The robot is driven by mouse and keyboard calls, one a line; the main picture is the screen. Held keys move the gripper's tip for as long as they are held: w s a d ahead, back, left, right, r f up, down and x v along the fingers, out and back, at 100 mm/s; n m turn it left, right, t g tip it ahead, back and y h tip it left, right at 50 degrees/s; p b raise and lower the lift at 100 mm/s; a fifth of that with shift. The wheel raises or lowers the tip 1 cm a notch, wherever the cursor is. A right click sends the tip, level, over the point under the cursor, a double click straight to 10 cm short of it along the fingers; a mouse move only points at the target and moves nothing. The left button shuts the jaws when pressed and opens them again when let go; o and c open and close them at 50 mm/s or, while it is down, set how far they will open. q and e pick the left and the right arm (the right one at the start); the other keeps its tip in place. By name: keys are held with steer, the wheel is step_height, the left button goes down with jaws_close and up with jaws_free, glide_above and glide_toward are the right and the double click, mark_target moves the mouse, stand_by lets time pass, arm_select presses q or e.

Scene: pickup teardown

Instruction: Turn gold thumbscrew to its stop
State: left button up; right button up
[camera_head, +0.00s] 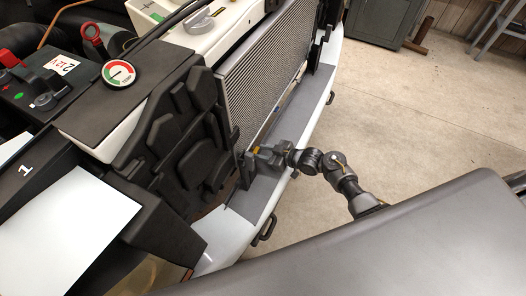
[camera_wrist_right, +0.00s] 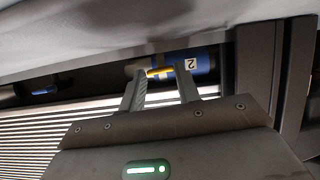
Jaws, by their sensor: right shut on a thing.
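The gold thumbscrew (camera_wrist_right: 159,72) shows in the right wrist view as a yellow piece between my fingertips, beside a blue part (camera_wrist_right: 203,62) with a white label "2". My right gripper (camera_wrist_right: 162,78) is shut on the thumbscrew, and its fingers hide part of it. In the head view my right gripper (camera_head: 256,156) is at the lower corner of the radiator, with a small yellow spot (camera_head: 257,149) at its tip. My left gripper is not in view.
The finned radiator (camera_head: 268,62) stands just behind the gripper. A round gauge (camera_head: 118,74) and a battery (camera_head: 38,92) sit further left. The concrete floor (camera_head: 420,120) is open on the right.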

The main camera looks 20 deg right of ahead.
steer(key=shift+m, duration=0.3)
steer(key=o, duration=1)
steer(key=v, duration=1)
steer(key=shift+s+d+r, duration=0.15)
steer(key=shift+d, duration=0.25)
